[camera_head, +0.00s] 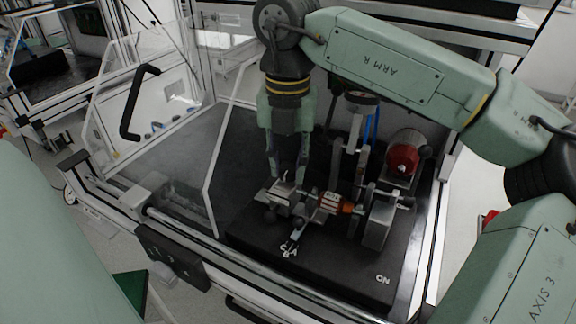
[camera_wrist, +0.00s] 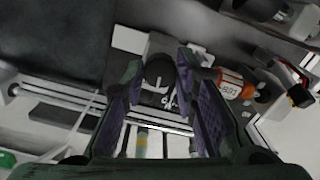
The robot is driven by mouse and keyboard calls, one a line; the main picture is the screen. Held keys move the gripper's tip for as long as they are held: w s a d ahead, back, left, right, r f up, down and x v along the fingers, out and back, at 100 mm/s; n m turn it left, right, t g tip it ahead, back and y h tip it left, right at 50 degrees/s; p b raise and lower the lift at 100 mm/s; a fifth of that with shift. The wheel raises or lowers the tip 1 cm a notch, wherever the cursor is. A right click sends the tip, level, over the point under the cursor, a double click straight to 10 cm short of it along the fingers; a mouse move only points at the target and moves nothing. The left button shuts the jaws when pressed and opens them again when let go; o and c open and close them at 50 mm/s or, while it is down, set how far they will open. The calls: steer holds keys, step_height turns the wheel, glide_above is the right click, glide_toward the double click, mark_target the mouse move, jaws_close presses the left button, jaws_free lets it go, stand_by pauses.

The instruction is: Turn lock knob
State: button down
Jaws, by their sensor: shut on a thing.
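My gripper (camera_head: 287,178) reaches straight down over the metal clamp fixture (camera_head: 281,199) on the black test bench. Its fingertips are at the top of the fixture. In the wrist view, a dark round lock knob (camera_wrist: 158,68) shows between the two purple-padded fingers of my gripper (camera_wrist: 160,72), which are shut on it. In the head view I cannot make out the knob between the fingers. The orange-and-silver stator (camera_head: 333,203) lies to the right of the fixture; it also shows in the wrist view (camera_wrist: 232,84).
A red-ended motor (camera_head: 404,158) and an upright stand with a dark wheel (camera_head: 361,98) are at the right and behind. A metal block (camera_head: 379,222) stands right of the stator. A clear guard door with a black handle (camera_head: 137,100) is at the left. The bench's left part is bare.

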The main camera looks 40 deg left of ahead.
mark_target(287, 169)
steer(key=n, duration=0.3)
steer(key=shift+n, duration=2.1)
steer(key=c, duration=1.3)
jaws_free()
steer(key=shift+r, duration=0.1)
step_height(287, 169, up, 12)
steer(key=shift+f, duration=0.1)
